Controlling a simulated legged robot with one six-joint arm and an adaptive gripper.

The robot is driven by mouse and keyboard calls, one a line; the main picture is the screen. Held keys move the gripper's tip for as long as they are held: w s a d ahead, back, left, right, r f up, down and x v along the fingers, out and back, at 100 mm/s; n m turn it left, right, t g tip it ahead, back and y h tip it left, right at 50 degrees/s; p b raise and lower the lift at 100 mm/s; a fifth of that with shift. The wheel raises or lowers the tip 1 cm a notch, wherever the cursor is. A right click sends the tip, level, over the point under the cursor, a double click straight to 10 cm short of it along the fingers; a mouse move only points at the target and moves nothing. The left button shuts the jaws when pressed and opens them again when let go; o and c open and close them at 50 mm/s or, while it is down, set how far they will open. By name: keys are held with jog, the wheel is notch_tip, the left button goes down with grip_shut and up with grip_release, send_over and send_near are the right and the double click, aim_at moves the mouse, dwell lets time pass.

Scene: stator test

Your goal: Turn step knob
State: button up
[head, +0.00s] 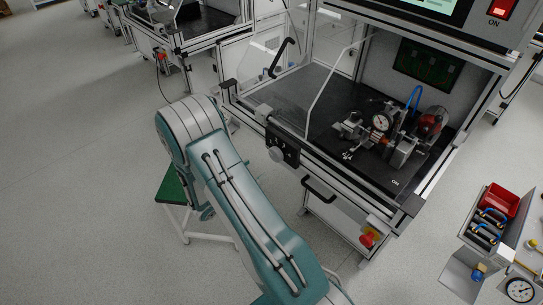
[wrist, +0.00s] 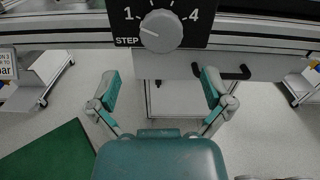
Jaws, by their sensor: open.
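The step knob (wrist: 161,31) is a round grey dial on a black panel (wrist: 118,22) marked STEP, 1 and 4, at the top middle of the wrist view. Its white pointer line points left, toward the STEP label. My gripper (wrist: 158,80) is open and empty, its two teal fingers apart below the knob in the picture and not touching it. In the head view the knob (head: 277,154) shows on the front edge of the test bench (head: 250,112), just right of my teal arm. My gripper is hidden there behind my arm.
A black drawer handle (wrist: 232,72) sits right of the knob and lower. A green-topped stool (wrist: 50,155) stands at lower left. A red emergency button (head: 368,239) is on the bench's lower front. A gauge fixture (head: 382,122) stands on the bench top. A side cart with a red bin (head: 500,200) is at right.

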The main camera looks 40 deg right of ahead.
aim_at(273, 156)
jog(key=d, duration=0.8)
jog(key=shift+w+d, duration=0.1)
jog(key=shift+w, duration=0.15)
jog(key=c, duration=1)
